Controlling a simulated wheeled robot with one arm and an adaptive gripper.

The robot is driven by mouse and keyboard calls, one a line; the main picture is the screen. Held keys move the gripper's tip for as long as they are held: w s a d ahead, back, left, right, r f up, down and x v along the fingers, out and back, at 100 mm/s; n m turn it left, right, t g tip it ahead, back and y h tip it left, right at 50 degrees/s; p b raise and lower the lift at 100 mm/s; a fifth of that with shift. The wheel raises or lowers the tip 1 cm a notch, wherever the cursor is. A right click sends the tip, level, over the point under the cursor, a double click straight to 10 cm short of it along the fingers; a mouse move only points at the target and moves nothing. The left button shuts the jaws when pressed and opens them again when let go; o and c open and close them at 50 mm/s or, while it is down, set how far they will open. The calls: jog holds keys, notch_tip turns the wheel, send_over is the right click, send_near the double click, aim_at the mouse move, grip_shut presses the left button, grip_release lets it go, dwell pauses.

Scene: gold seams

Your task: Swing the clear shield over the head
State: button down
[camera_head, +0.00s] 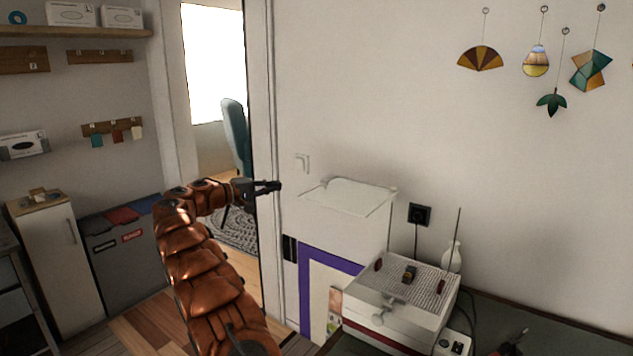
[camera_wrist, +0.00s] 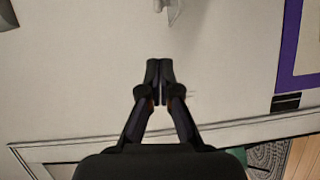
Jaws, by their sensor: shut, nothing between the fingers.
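The grinder is a white box (camera_head: 392,318) with a ribbed grey top, at the lower right of the head view. A small dark and brass head (camera_head: 409,274) stands on the middle of its top. A thin upright dark line (camera_head: 452,238) rises at the top's right rear; I cannot tell whether it is the clear shield seen edge-on, and no clear pane shows plainly. My gripper (camera_head: 279,186) is shut and empty, in front of the door frame, up and left of the grinder and well apart from it. In the wrist view my gripper (camera_wrist: 160,62) points at a pale surface.
A white bottle (camera_head: 454,257) and a wall socket (camera_head: 420,214) are near the grinder. Glass ornaments (camera_head: 481,58) hang at upper right.

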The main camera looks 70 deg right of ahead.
jog(key=s+d+p, duration=0.1)
jog(key=s+d, duration=0.2)
jog(key=d, duration=0.1)
jog(key=s+d+m+g+p, duration=0.1)
jog(key=s+d, duration=0.2)
jog(key=d, duration=0.1)
jog(key=s+d+m+g+p, duration=0.1)
jog(key=s+d+p, duration=0.1)
jog(key=s+d, duration=0.1)
jog(key=shift+d+f, duration=0.2)
jog(key=shift+d, duration=0.2)
jog(key=shift+s, duration=0.1)
dwell(0.3)
